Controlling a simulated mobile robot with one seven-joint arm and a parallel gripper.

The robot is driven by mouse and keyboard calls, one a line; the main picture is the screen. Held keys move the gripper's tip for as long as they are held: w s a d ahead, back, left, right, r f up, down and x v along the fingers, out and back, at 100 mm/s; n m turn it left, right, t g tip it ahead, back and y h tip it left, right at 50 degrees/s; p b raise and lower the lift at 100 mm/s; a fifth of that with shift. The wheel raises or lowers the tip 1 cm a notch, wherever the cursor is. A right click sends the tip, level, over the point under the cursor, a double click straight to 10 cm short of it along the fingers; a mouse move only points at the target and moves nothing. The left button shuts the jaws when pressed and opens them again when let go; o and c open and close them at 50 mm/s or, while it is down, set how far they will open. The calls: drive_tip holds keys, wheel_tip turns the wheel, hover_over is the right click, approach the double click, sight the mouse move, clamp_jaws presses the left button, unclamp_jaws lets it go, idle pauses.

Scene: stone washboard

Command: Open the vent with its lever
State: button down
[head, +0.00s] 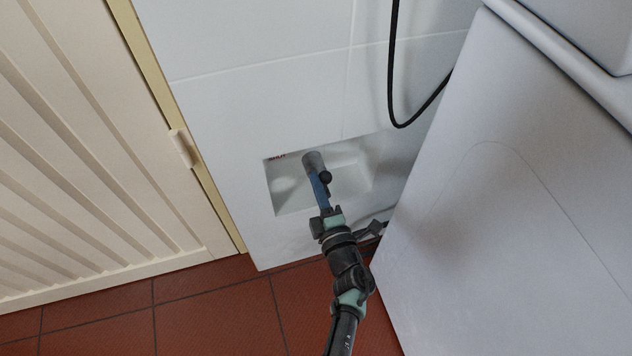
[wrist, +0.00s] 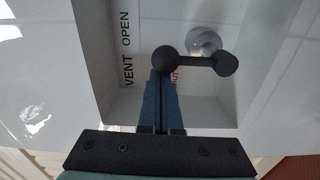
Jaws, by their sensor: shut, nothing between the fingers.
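The vent's lever is a short black bar with round ends (wrist: 198,61), set in front of a pale round fitting (wrist: 205,40) in a white wall recess. In the head view its black knob (head: 325,177) shows beside a grey cylinder (head: 313,161). My gripper (wrist: 160,76) has its blue fingers shut and empty, tips at the lever's left round end; I cannot tell if they touch. In the head view my gripper (head: 316,180) reaches into the recess from below. A green "OPEN" label (wrist: 125,28) shows beside "VENT"; a red label (wrist: 174,78) is partly hidden.
The recess (head: 352,168) has close side walls around the lever. A white appliance (head: 500,210) stands close on the right, and a black cable (head: 392,70) hangs above. A cream louvred door (head: 90,140) is at left. Red floor tiles (head: 200,315) lie below.

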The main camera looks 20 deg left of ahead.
drive_tip(key=p+v, duration=0.4)
drive_tip(key=v, duration=0.9)
idle(0.4)
